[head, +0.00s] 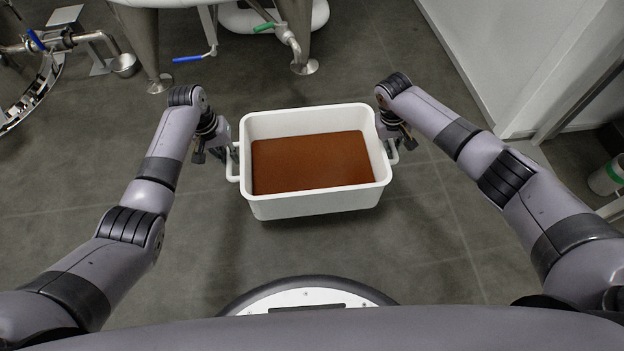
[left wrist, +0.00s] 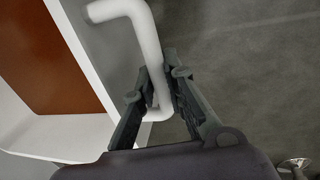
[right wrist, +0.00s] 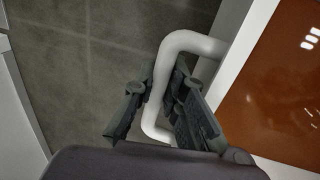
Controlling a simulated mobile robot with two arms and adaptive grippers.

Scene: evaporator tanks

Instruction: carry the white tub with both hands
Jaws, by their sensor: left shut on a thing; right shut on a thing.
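The white tub (head: 315,206) is held between my two arms above the floor, roughly level, with reddish-brown contents (head: 310,162) inside. It has a white bar handle on each side. My left gripper (head: 231,155) is shut on the left handle (head: 232,172); in the left wrist view the fingers (left wrist: 160,100) close around the handle's bar (left wrist: 146,40). My right gripper (head: 391,145) is shut on the right handle (head: 393,155); in the right wrist view the fingers (right wrist: 165,105) close around that handle's bar (right wrist: 185,45). The tub's far underside is hidden.
Steel tank legs (head: 142,40) and valves with blue and green levers stand at the back. Pipework (head: 75,42) is at the far left. A white wall (head: 500,50) runs along the right. A white canister (head: 607,178) stands at the right edge. Grey floor around the tub is clear.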

